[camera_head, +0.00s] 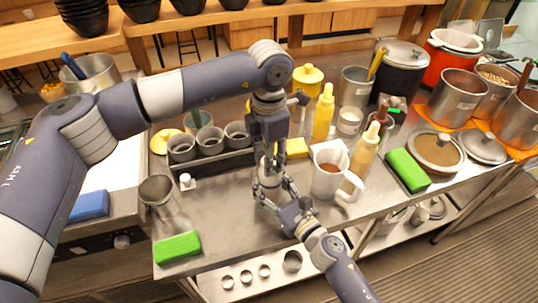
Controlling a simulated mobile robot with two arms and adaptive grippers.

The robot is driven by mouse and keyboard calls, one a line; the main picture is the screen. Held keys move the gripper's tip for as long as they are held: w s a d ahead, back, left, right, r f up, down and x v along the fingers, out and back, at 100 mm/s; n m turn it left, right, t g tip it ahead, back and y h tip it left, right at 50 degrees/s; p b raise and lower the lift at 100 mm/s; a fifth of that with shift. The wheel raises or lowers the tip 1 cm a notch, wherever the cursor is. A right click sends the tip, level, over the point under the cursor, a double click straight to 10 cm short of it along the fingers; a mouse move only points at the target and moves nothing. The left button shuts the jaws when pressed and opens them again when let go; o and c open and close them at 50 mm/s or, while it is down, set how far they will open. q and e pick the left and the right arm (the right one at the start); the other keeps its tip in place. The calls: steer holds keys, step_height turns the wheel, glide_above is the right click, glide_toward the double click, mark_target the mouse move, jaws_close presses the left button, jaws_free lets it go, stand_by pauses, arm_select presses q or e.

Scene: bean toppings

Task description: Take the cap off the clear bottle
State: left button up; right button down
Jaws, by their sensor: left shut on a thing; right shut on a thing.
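My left gripper (268,160) comes down from above at the middle of the steel counter and is shut on the cap of the clear bottle. My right gripper (268,183) reaches in from the lower right, just below the left one, and is shut on the clear bottle. The fingers of both grippers hide nearly all of the bottle and cap. I cannot tell whether the cap is still on the bottle.
A white jug (327,181) with brown contents stands close on the right. Yellow-capped bottles (323,115) (365,150) stand behind and beside it. A rack of dark cups (209,143) is at left. Green sponges (177,248) (407,169) lie on the counter (235,215).

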arm_select(q)
steer(key=n, duration=0.7)
steer(key=shift+s+d, duration=0.1)
steer(key=shift+s, duration=0.05)
arm_select(e)
steer(key=shift+w+d, duration=0.15)
steer(key=shift+d, duration=0.1)
arm_select(q)
steer(key=n, duration=0.6)
steer(key=shift+d, duration=0.1)
steer(key=n, duration=0.5)
arm_select(e)
steer(key=shift+a, duration=0.1)
arm_select(q)
steer(key=n, duration=0.4)
steer(key=shift+w, duration=0.25)
steer(key=n, duration=0.3)
steer(key=shift+w, duration=0.1)
arm_select(e)
steer(key=shift+a, duration=0.1)
arm_select(q)
steer(key=shift+r, duration=0.2)
steer(key=shift+d+r, duration=0.1)
steer(key=shift+r, duration=0.55)
arm_select(e)
steer(key=shift+s+a+f, duration=0.1)
steer(key=shift+s, duration=0.1)
arm_select(q)
steer(key=shift+r, duration=0.35)
